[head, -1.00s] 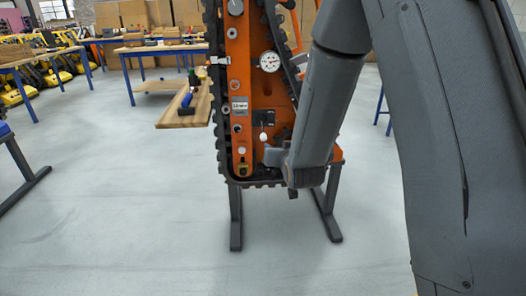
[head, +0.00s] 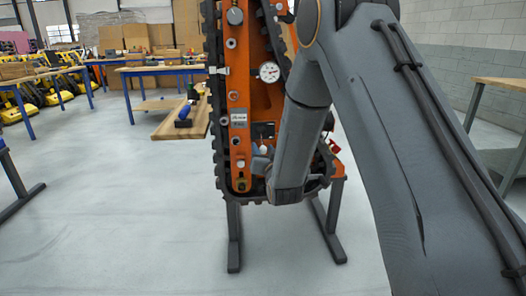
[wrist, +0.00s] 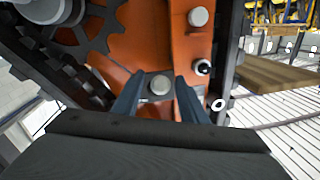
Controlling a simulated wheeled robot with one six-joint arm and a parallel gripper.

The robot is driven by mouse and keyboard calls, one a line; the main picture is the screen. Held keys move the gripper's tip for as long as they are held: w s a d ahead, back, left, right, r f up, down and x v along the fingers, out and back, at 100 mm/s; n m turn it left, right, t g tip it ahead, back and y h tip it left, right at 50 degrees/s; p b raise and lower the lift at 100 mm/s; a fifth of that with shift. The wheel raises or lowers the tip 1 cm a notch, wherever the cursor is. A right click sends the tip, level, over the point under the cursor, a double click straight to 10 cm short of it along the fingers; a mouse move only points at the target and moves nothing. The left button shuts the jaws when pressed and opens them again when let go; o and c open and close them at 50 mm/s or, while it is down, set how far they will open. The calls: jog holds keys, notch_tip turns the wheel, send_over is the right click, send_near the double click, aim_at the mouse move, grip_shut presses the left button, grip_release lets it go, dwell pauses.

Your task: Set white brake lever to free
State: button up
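The orange tracked carrier (head: 240,120) stands upright on dark legs, with black track around its edge. My gripper (head: 260,153) is at its lower front, by a small black plate (head: 263,131). A small white knob, which looks like the end of the white brake lever (head: 265,148), shows there, partly covered by my gripper. In the wrist view my gripper (wrist: 160,84) is open, its two fingers pointing at the orange body. A pale round knob (wrist: 159,87) shows between the fingers, with gaps beside it. I cannot tell the lever's setting or whether the fingers touch it.
A round dial gauge (head: 269,72) sits higher on the carrier. In the wrist view a toothed sprocket (wrist: 95,28) and track lie left, and a pale bolt (wrist: 198,17) lies above. A wooden board (head: 180,124) with a blue-handled tool (head: 184,114) is left. The floor in front is clear.

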jog(key=shift+w, duration=0.2)
jog(key=shift+c, duration=0.4)
grip_shut()
